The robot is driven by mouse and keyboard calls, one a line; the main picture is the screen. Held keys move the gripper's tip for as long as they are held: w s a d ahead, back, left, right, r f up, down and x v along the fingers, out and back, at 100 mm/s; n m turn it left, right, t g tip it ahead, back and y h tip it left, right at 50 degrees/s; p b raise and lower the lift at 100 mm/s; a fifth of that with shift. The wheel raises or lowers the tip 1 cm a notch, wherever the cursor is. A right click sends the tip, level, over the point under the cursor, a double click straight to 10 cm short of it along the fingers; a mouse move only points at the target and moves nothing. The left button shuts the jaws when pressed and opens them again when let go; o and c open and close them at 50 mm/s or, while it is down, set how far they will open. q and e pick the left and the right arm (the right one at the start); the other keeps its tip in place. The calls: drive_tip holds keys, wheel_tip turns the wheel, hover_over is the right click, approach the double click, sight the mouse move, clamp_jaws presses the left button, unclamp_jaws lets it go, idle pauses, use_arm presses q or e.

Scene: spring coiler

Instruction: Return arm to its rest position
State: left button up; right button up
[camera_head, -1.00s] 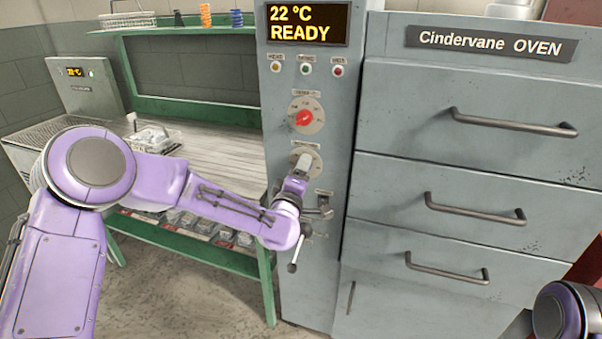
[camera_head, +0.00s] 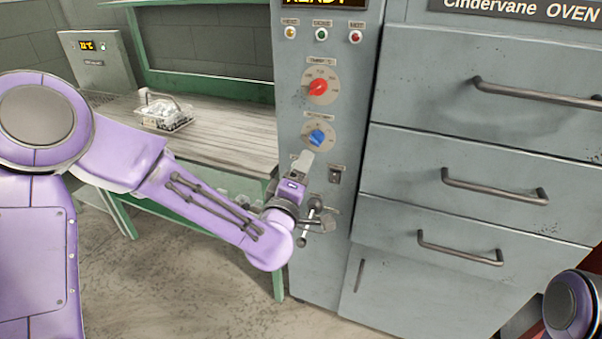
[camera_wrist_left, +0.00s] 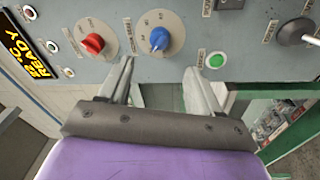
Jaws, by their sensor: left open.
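My left arm (camera_head: 205,205) comes in from the left of the head view and reaches across to the oven's grey control column (camera_head: 330,45). My left gripper (camera_head: 303,160) is open, its fingers pointing up just below the blue knob (camera_head: 317,137). In the left wrist view the two fingers (camera_wrist_left: 159,82) stand apart with nothing between them. The blue knob (camera_wrist_left: 160,39) lies beyond the tips, clear of them. The red knob (camera_head: 318,87) sits above the blue one. Part of my right arm (camera_head: 568,308) shows at the lower right; its gripper is out of view.
The oven's drawers with bar handles (camera_head: 495,186) stand right of the column. A lever (camera_head: 325,218) juts out close to my left wrist. A green-framed bench (camera_head: 225,140) with a wire basket (camera_head: 165,115) stands behind my left arm. A green button (camera_wrist_left: 215,60) shows in the wrist view.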

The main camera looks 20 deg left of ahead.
use_arm(q)
drive_tip(key=s+a+f+m+g, duration=0.2)
drive_tip(key=s+f+g, duration=0.15)
drive_tip(key=f, duration=0.45)
drive_tip(key=s+a+f+m+g+y, duration=0.15)
drive_tip(key=s+f, duration=0.25)
drive_tip(key=f, duration=0.5)
drive_tip(key=s+a+f+m+g+h, duration=0.1)
drive_tip(key=s+f+m+g, duration=0.2)
drive_tip(key=f, duration=0.5)
drive_tip(key=s+a+f+g, duration=0.2)
drive_tip(key=s+f, duration=0.3)
drive_tip(key=s, duration=0.3)
drive_tip(key=s+a+f+m+g+y, duration=0.1)
drive_tip(key=s+a+f+g, duration=0.1)
drive_tip(key=s+f, duration=0.3)
drive_tip(key=s+a+f+m+g+y, duration=0.1)
drive_tip(key=s+a+f+g, duration=0.2)
drive_tip(key=s, duration=0.9)
wheel_tip(320, 180, down, 2)
drive_tip(key=shift+g, duration=0.4)
